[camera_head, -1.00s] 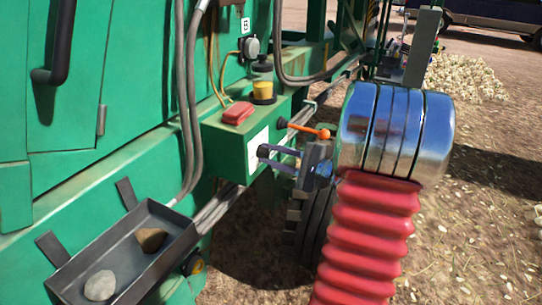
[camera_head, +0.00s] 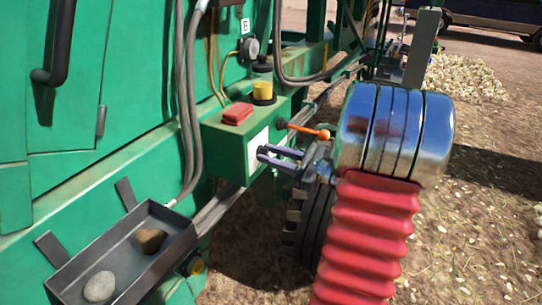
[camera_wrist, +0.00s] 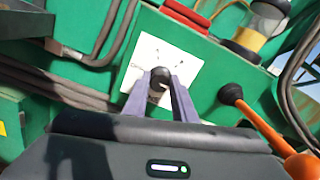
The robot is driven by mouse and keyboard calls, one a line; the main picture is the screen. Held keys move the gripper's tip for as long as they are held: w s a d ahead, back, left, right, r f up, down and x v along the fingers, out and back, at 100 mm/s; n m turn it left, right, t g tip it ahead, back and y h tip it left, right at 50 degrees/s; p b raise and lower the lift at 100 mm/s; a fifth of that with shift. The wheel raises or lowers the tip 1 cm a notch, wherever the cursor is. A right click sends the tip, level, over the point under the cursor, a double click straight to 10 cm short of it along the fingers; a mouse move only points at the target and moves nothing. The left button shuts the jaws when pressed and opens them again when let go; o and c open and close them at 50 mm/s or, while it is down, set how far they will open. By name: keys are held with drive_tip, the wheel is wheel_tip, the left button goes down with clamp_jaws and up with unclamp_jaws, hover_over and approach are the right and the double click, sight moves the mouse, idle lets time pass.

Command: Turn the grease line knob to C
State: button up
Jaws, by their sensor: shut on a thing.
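The grease line knob (camera_wrist: 159,76) is a small dark round knob in the middle of a white dial plate (camera_wrist: 188,67) in the wrist view. The plate has small dark marks, too small to read. In the head view the white plate (camera_head: 258,141) is on the side of the green box, and the knob is hidden there. My gripper (camera_wrist: 158,86) has two purple-grey fingers, one on each side of the knob, shut on it. It also shows in the head view (camera_head: 263,154). I cannot read which letter the knob points to.
An orange lever (camera_head: 311,131) sticks out just right of the plate, close to my gripper. A red block (camera_head: 238,113) and a yellow-filled jar (camera_head: 262,83) are on top of the box. A dark tray (camera_head: 122,256) with two stones is lower left.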

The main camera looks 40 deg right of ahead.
drive_tip(key=shift+f+m, duration=0.25)
drive_tip(key=shift+m, duration=0.05)
drive_tip(key=o, duration=1)
drive_tip(key=shift+r, duration=0.15)
drive_tip(key=shift+o, duration=0.2)
drive_tip(key=shift+s, duration=0.1)
drive_tip(key=v, duration=1.3)
drive_tip(key=shift+s, duration=0.35)
drive_tip(key=shift+s, duration=0.1)
